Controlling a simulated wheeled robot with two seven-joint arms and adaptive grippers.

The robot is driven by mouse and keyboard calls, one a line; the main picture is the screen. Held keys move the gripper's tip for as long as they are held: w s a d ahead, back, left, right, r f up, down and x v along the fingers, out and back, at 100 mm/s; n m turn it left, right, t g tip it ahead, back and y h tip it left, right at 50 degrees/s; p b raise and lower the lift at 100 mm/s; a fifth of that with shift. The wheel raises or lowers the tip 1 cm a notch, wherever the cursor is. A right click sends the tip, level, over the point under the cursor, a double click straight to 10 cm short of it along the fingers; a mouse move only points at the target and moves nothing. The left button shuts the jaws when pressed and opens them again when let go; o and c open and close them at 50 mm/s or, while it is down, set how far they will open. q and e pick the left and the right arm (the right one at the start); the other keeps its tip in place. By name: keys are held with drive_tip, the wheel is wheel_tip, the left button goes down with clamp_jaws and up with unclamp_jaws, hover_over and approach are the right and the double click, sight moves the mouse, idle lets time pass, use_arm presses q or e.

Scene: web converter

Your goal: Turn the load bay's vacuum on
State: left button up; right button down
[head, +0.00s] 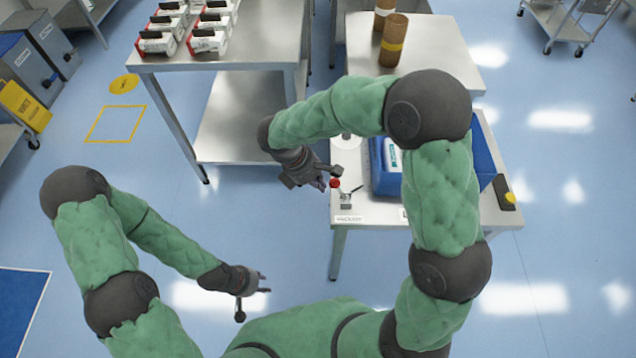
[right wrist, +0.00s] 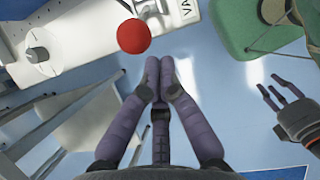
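The load bay's vacuum control is a small metal valve (head: 346,199) with a red ball knob (head: 335,183), near the front left corner of a steel table. A white label (head: 350,219), apparently reading VACUUM, lies in front of it. My right gripper (head: 321,183) is just left of the red knob. In the right wrist view, my right gripper's fingers (right wrist: 160,72) are together and empty, with the red knob (right wrist: 133,36) just beyond the tips; contact cannot be told. My left gripper (head: 264,282) is open and empty, low above the floor, away from the table.
A blue box (head: 385,172) stands right of the valve, partly behind my right arm. A round dial (right wrist: 38,52) sits on the same table. Brown rolls (head: 393,42) stand farther back. Another steel table (head: 240,55) with white boxes is at the upper left.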

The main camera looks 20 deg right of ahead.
sight(332, 185)
drive_tip(key=shift+s+d+r+y, duration=0.1)
drive_tip(key=shift+d+r+y, duration=0.1)
drive_tip(key=shift+d+y, duration=0.1)
drive_tip(key=shift+d+r+p, duration=0.1)
drive_tip(key=shift+r+p, duration=0.05)
drive_tip(key=shift+p, duration=0.2)
drive_tip(key=shift+s+d+r+t+y+p, duration=0.15)
drive_tip(key=shift+d+r+y+p, duration=0.15)
drive_tip(key=shift+d+y+p, duration=0.2)
drive_tip(key=shift+s+d+r+t+y+p, duration=0.15)
drive_tip(key=shift+d+r+y+p, duration=0.15)
drive_tip(key=shift+d+y+p, duration=0.2)
drive_tip(key=s+d+y+p, duration=0.1)
drive_tip(key=s+d+p, duration=0.1)
drive_tip(key=d+p, duration=0.2)
drive_tip(key=shift+d+r+t+y, duration=0.3)
drive_tip(key=shift+d+y, duration=0.1)
drive_tip(key=shift+d, duration=1)
